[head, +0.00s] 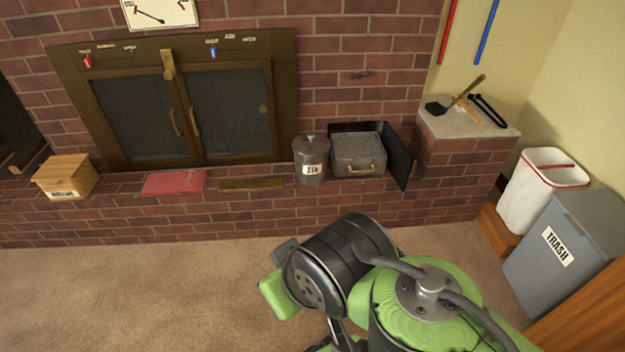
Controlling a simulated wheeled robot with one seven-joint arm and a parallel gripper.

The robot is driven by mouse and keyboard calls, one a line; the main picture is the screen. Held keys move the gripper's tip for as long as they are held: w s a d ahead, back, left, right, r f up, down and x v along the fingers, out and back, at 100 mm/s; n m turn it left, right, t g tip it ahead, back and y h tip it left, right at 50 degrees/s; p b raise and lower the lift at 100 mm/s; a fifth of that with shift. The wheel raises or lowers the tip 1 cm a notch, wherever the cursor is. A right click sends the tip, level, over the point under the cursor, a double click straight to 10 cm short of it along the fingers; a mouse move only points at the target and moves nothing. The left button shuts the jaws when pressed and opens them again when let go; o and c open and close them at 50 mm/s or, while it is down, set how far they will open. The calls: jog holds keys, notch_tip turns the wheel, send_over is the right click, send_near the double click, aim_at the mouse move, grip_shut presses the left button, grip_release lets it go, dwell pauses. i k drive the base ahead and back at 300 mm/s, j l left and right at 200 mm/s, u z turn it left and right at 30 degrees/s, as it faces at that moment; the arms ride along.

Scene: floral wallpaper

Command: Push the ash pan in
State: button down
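The ash pan (357,150) is a grey metal box with a brass handle on its front. It sits on the brick hearth in front of a dark opening (345,127) in the brick wall, and most of its body shows outside the opening. A black door (399,160) stands swung open just right of the pan. My green and black arm fills the lower middle of the head view, below and in front of the hearth, apart from the pan. The fingers of my gripper do not show.
A grey lidded canister (311,160) stands close left of the pan. Further left on the hearth are a brush-like strip (251,184), a red cloth (174,182) and a wooden box (66,176). A raised brick ledge (460,150) and trash bin (568,246) are right. Carpet is clear left.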

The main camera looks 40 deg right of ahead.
aim_at(352, 154)
jog(key=z, duration=1.6)
jog(key=i+j+u, duration=0.15)
jog(key=i, duration=0.5)
jog(key=i+j+u, duration=0.1)
jog(key=i+j, duration=0.15)
jog(key=i, duration=0.45)
jog(key=i+j+u, duration=0.15)
jog(key=i, duration=0.55)
